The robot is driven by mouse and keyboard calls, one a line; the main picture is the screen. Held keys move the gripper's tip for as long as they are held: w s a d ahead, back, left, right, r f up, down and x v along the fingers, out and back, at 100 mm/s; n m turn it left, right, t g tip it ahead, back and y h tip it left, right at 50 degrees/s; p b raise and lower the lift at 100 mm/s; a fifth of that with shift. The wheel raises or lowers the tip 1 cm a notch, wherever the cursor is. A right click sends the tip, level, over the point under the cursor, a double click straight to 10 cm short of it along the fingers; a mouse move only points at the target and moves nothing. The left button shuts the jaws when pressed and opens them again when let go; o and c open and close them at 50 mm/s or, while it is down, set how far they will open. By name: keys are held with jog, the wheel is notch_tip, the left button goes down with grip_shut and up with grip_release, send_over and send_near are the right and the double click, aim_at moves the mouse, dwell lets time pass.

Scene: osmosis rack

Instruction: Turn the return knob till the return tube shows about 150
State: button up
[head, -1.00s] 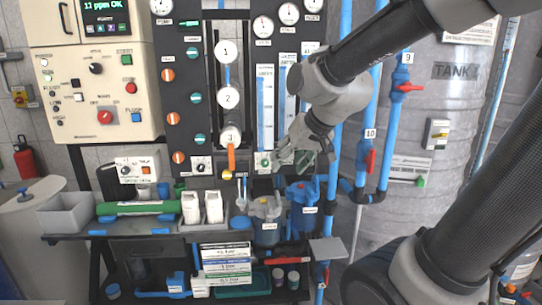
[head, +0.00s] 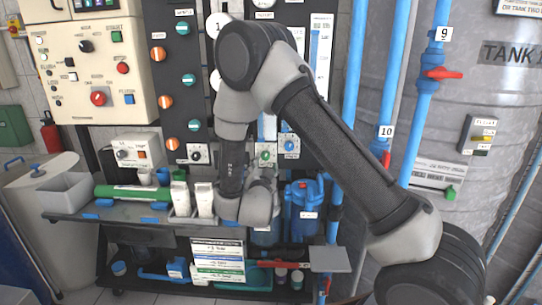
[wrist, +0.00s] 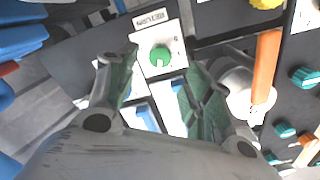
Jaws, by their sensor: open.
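The knob also shows in the head view (head: 265,155), low on the dark panel. My gripper (wrist: 150,68) is open, with a finger on each side of the knob's column in the picture, and nothing between the pads. In the head view my gripper (head: 263,176) is just below the knob, partly hidden by my wrist. The tube above the knob is mostly hidden by my arm, so its level cannot be read.
A blue knob (head: 289,146) is to the right of the green one. An orange handle (wrist: 266,66) stands close by in the wrist view. Blue filter housings (head: 303,200) and white bottles (head: 204,198) are below the panel. A scaled tube (head: 318,60) is at right.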

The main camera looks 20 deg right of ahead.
aim_at(265, 157)
jog(key=x, duration=0.7)
jog(key=shift+w, duration=0.25)
jog(key=shift+d, duration=0.1)
jog(key=shift+c, duration=0.2)
jog(key=c, duration=1)
